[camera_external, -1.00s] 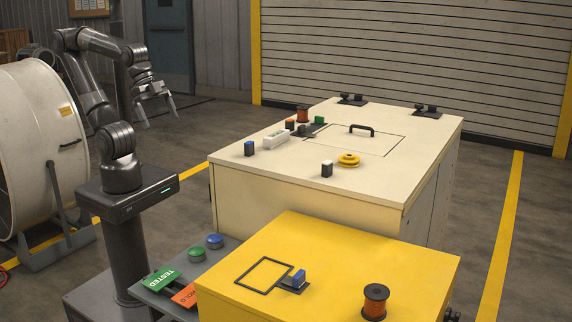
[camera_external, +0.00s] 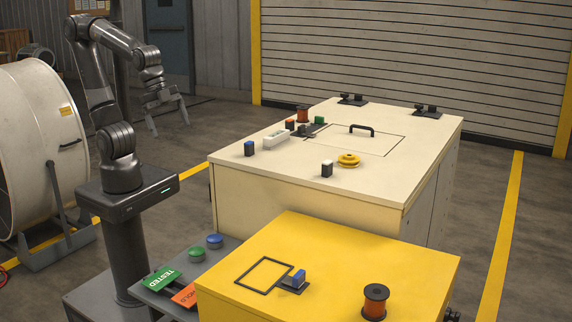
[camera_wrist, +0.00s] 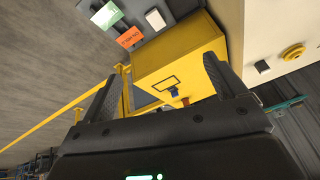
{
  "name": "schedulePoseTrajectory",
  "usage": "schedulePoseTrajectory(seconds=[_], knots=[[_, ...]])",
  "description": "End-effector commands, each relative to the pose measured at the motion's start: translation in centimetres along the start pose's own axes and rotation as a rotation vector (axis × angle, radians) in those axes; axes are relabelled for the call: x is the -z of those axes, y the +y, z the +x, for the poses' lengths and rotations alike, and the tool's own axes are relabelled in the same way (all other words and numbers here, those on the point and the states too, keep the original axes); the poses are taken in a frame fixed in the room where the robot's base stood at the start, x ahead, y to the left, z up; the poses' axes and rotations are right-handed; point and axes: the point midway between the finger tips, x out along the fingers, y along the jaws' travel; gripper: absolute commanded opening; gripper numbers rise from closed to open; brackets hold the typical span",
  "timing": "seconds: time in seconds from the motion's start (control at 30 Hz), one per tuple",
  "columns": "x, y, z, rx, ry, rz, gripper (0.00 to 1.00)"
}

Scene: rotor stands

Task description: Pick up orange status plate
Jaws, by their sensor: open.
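The orange status plate (camera_external: 186,296), marked HOLD, lies on a grey shelf (camera_external: 222,253) at the front of my base, partly cut off by the yellow cabinet in the external view. It also shows near the top of the wrist view (camera_wrist: 129,37). The green plate (camera_external: 160,281), marked TESTED, lies beside it. My gripper (camera_external: 167,116) is open and empty, high above the floor and well away from the plate. In the wrist view its two fingers (camera_wrist: 158,72) are spread, with nothing between them but the distant yellow cabinet.
The yellow cabinet (camera_external: 335,250) stands right of the shelf, carrying a blue-topped part (camera_external: 297,278) and an orange spool (camera_external: 374,303). Green (camera_external: 196,254) and blue (camera_external: 215,241) buttons sit on the shelf. A cream cabinet (camera_external: 250,195) stands behind; a large drum (camera_external: 30,140) is left.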

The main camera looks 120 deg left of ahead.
Motion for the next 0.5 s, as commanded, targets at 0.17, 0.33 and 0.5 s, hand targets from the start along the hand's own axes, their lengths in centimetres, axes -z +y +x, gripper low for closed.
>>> schedulePoseTrajectory(seconds=[0.17, 0.33, 0.5], knots=[[3.9, 0.8, 3.5, -0.028, -0.057, 0.185, 0.89], [7.2, 2.0, 7.3, -0.06, -0.103, 0.363, 0.89], [9.9, 3.7, 11.7, -0.1, -0.144, 0.539, 0.89]])
